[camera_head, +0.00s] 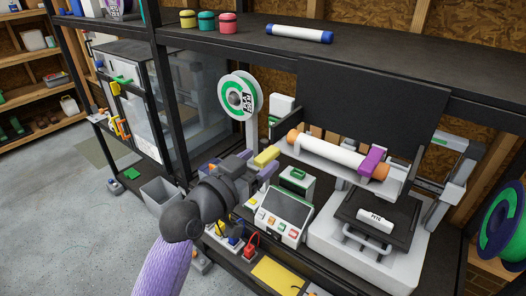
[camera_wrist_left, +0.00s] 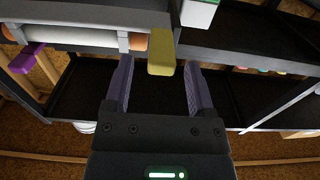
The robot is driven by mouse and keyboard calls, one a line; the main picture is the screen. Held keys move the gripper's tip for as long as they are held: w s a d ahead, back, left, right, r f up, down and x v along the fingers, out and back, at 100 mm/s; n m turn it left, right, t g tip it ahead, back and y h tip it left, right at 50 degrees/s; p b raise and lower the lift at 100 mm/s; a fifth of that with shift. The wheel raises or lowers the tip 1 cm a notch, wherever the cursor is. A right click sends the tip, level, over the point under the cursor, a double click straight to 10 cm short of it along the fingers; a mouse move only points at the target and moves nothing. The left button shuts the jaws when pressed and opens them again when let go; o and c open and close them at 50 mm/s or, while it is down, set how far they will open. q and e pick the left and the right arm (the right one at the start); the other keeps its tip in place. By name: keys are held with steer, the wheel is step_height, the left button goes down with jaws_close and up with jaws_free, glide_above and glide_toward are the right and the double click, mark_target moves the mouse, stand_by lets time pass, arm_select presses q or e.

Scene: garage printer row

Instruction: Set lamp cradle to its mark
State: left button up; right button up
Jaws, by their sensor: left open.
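A white lamp tube with orange ends (camera_head: 335,154) lies in a pale carrier above the white printer; I take this carrier to be the lamp cradle. A yellow tab (camera_head: 266,156) sticks out at its left end, and a purple block (camera_head: 372,161) sits near its right end. My left gripper (camera_head: 264,166) is open at the yellow tab. In the left wrist view, the yellow tab (camera_wrist_left: 162,52) is at the mouth between the fingers (camera_wrist_left: 158,72), with gaps beside it. I cannot make out the mark. My right gripper is not in view.
A control box (camera_head: 280,213) with coloured buttons stands below the gripper. A black panel (camera_head: 365,100) is behind the tube. The printer (camera_head: 340,262) carries a black plate with a white labelled piece (camera_head: 375,217). A spool (camera_head: 240,97) hangs behind my left arm.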

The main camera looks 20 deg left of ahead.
arm_select(q)
steer(key=shift+x, duration=1.35)
jaws_close()
stand_by(0.3)
